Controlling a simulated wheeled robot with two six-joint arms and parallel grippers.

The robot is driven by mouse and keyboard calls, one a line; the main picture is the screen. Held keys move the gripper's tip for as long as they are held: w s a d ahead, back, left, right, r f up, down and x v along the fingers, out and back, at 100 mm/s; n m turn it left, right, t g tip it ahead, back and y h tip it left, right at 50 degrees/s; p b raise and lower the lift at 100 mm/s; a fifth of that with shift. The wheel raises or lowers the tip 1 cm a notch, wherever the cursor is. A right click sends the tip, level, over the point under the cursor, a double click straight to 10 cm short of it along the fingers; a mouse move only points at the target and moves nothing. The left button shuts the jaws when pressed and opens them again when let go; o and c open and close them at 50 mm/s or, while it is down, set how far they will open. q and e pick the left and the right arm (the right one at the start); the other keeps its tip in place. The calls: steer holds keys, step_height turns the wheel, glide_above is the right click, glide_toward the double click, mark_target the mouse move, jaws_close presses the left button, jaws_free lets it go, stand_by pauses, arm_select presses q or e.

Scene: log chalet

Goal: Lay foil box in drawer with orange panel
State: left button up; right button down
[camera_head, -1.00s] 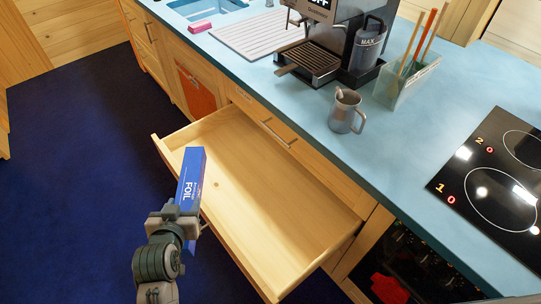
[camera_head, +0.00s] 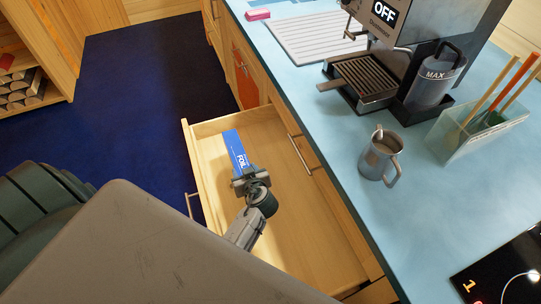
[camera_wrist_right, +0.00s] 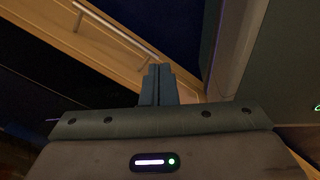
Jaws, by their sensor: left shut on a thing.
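The blue foil box (camera_head: 235,149) is in my left gripper (camera_head: 248,179), which is shut on its near end. The box is over the far end of the open wooden drawer (camera_head: 300,240), inside its outline; I cannot tell whether it touches the bottom. The drawer is otherwise empty where I see it. An orange panel (camera_head: 244,77) is on the cabinet front beyond this drawer, under the counter. The outer face of the open drawer's front is mostly hidden. In the right wrist view, my right gripper's fingers (camera_wrist_right: 158,85) are together, with nothing seen between them.
The blue counter (camera_head: 310,100) runs along the right, with a coffee machine (camera_head: 370,80), a metal mug (camera_head: 380,157) and a utensil holder (camera_head: 475,130). My own arm parts block the lower left. Dark blue floor (camera_head: 140,90) is clear at left.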

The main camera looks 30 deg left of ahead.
arm_select(q)
step_height(320, 180, down, 8)
steer(key=shift+s+r, duration=0.15)
steer(key=shift+r, duration=0.05)
steer(key=o, duration=1.1)
steer(key=shift+s+d, duration=0.1)
steer(key=shift+s+d, duration=0.2)
steer(key=shift+d, duration=0.05)
steer(key=b+v, duration=0.1)
steer(key=v, duration=0.5)
steer(key=shift+r, duration=0.1)
steer(key=shift+s+d+r, duration=0.15)
steer(key=shift+d+r, duration=0.05)
steer(key=shift+r, duration=0.05)
